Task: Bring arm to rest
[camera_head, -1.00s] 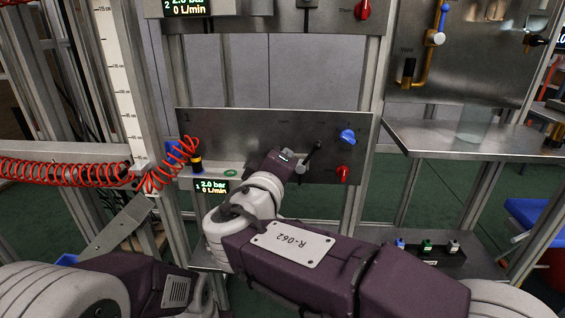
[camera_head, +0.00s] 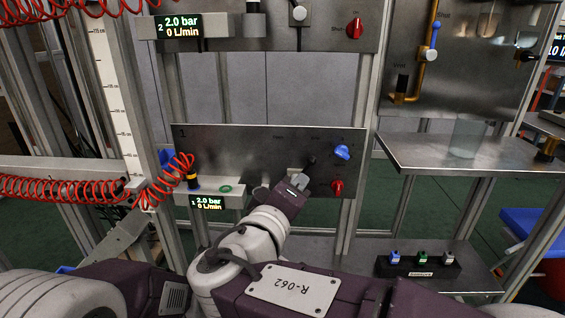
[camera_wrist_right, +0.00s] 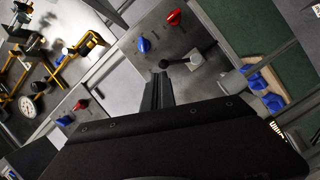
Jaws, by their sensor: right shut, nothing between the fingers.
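My right arm, a dark purple and white arm with an R-062 plate (camera_head: 293,287), reaches up from the lower right in the head view. Its gripper (camera_head: 301,180) is in front of the lower steel panel (camera_head: 240,145), left of the red knob (camera_head: 337,187). In the right wrist view the gripper's fingers (camera_wrist_right: 157,92) are together with nothing between them. A black lever (camera_wrist_right: 190,62) on the panel lies just beyond the fingertips, apparently apart from them. In the head view the lever is partly hidden by the gripper. My left arm (camera_head: 115,284) shows at the lower left; its gripper is not visible.
A blue knob (camera_head: 342,152) sits above the red one. A red coiled hose (camera_head: 70,184) runs along the left to the panel's left end. A steel shelf (camera_head: 420,150) stands at the right, with a black block of small coloured buttons (camera_head: 415,266) lower down.

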